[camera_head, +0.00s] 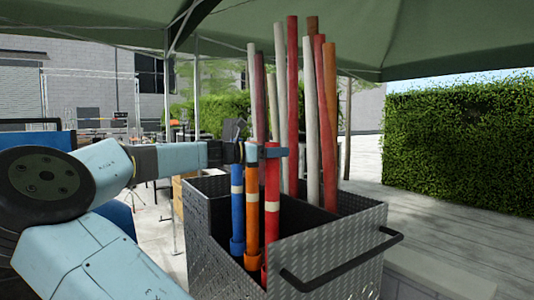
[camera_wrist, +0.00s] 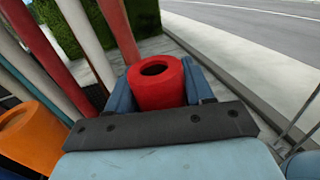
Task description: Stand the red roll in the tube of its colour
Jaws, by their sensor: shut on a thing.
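The red roll (camera_head: 272,190) stands upright in the head view, with a cream band partway down. My gripper (camera_head: 274,152) is shut on it near its top. In the wrist view the roll's round hollow end (camera_wrist: 157,85) shows between the two blue fingers. A red tube (camera_head: 264,274) is low in the front corner of the grey box, under the roll. The roll's lower end is close to the tube's mouth, but I cannot tell whether it is inside. The box wall hides part of the tube.
The grey metal box (camera_head: 330,262) has a black handle (camera_head: 340,262) at the front. A blue roll (camera_head: 237,205) and an orange roll (camera_head: 252,205) stand in tubes just left. Several tall red, white and brown poles (camera_head: 292,100) rise behind. The wrist view shows the orange roll (camera_wrist: 25,130).

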